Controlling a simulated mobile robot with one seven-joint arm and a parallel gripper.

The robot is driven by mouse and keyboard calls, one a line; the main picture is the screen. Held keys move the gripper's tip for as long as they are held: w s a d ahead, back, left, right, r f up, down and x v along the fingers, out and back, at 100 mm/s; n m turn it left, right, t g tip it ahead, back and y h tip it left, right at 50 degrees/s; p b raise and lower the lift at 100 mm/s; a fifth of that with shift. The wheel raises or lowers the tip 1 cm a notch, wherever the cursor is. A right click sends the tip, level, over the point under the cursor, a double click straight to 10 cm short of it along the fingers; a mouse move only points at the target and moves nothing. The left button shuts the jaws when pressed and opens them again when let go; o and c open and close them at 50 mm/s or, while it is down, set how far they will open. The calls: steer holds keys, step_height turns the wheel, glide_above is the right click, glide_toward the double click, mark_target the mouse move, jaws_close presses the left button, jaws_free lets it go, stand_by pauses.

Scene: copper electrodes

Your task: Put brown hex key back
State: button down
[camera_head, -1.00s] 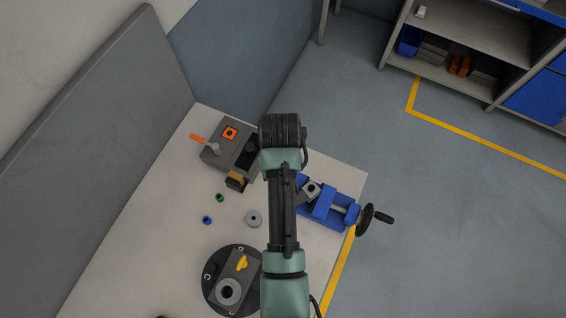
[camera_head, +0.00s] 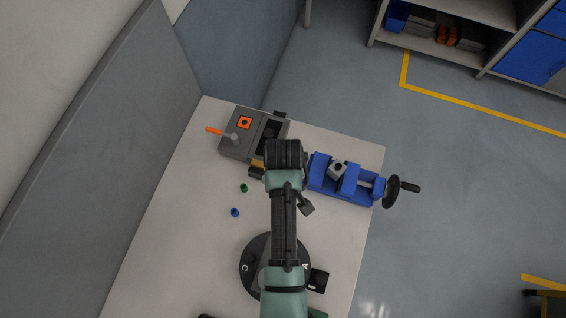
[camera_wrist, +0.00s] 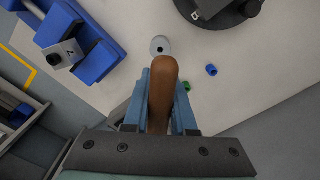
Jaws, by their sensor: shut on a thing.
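In the wrist view, the brown hex key (camera_wrist: 163,84) shows as a rounded brown handle pointing away from my palm. My gripper (camera_wrist: 162,100) is shut on it, with a blue-grey finger on each side. Any metal end of the key is hidden. The key is held above the light table, near a grey ring (camera_wrist: 160,45). In the head view my arm covers the key and most of the gripper. I cannot make out the key's own storage place.
A blue vise (camera_head: 345,180) with a black crank stands at the table's right edge. A grey box (camera_head: 240,145) with an orange lever stands at the back. Small green (camera_head: 243,188) and blue (camera_head: 235,212) pieces lie left of my arm. A dark round base (camera_head: 254,258) is partly hidden.

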steer(key=shift+r, duration=0.1)
steer(key=shift+f+b, duration=1.85)
steer(key=shift+f, duration=1.05)
steer(key=shift+f+b, duration=2.1)
steer(key=shift+f, duration=0.75)
jaws_free()
steer(key=shift+r, duration=0.1)
steer(key=shift+r, duration=0.15)
steer(key=shift+r+p, duration=3.7)
steer(key=shift+p, duration=0.3)
steer(key=shift+r+p, duration=0.85)
steer(key=shift+r, duration=0.3)
